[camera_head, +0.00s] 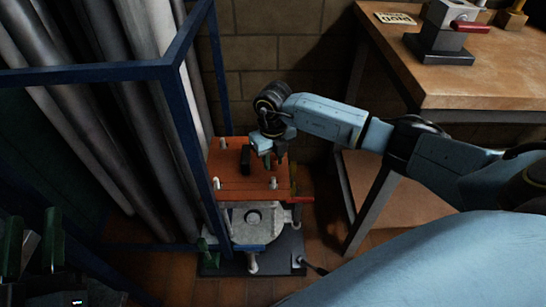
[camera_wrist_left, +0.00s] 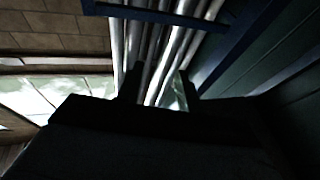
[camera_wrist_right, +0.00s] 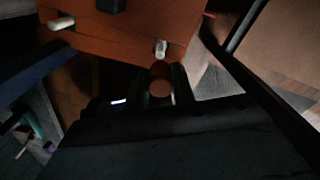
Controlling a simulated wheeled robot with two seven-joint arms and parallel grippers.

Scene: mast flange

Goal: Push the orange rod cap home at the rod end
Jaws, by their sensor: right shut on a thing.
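The orange rod cap (camera_wrist_right: 161,88) shows as a round orange face between the dark fingers of my right gripper (camera_wrist_right: 162,90), which is shut on it. In the head view my right gripper (camera_head: 275,156) is over the far right part of an orange plate and hides the cap. White rod ends stand up from the plate (camera_head: 245,187); one white rod end (camera_wrist_right: 160,48) shows just above the cap in the right wrist view, with a small gap in the picture. My left gripper (camera_head: 32,243) is at the lower left, open and empty.
A blue frame (camera_head: 188,130) with grey pipes (camera_head: 110,130) stands left of the plate. Below the plate are a round grey flange (camera_head: 253,217) and a red handle (camera_head: 301,199). A wooden bench (camera_head: 470,75) with a vise (camera_head: 440,40) is at the right. A black block (camera_head: 246,160) sits on the plate.

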